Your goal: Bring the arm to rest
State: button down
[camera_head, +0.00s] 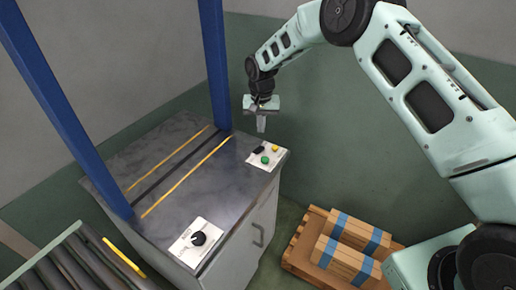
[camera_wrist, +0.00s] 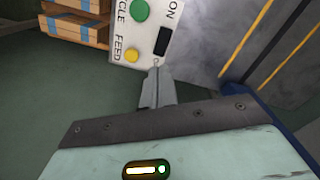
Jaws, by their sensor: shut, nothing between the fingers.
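My arm reaches from the right over the top of the head view, bent and with the wrist hanging down. My gripper (camera_head: 261,124) is shut and empty, its fingers pointing down above the back right corner of the grey cabinet (camera_head: 200,179). In the wrist view my gripper (camera_wrist: 156,72) shows its two fingers together. Its tips lie in front of the edge of the button panel (camera_head: 268,155); I cannot tell the exact gap, but they look apart from it. The panel has a green button (camera_wrist: 139,10), a yellow button (camera_wrist: 132,55) and a black switch (camera_wrist: 163,41).
Blue posts (camera_head: 216,64) rise at the cabinet's edges, close to my gripper's left. A black knob (camera_head: 198,239) sits on a front plate. A roller conveyor (camera_head: 68,262) is at lower left. A pallet (camera_head: 302,252) with taped boxes (camera_head: 345,259) stands right. Floor behind is clear.

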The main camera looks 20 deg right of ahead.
dwell(0.3)
jog(key=s+a+r+n+y, duration=0.1)
jog(key=s+a+r+n, duration=0.3)
jog(key=s+r, duration=0.5)
jog(key=s+a+r+n, duration=0.2)
jog(key=s+a+r, duration=0.4)
jog(key=s, duration=0.5)
jog(key=s+d+r+n, duration=0.1)
jog(key=s+d+n, duration=0.1)
jog(key=s, duration=1)
jog(key=s+d+r+n, duration=0.2)
jog(key=s+d+n, duration=0.1)
jog(key=s, duration=1)
jog(key=shift+r, duration=0.2)
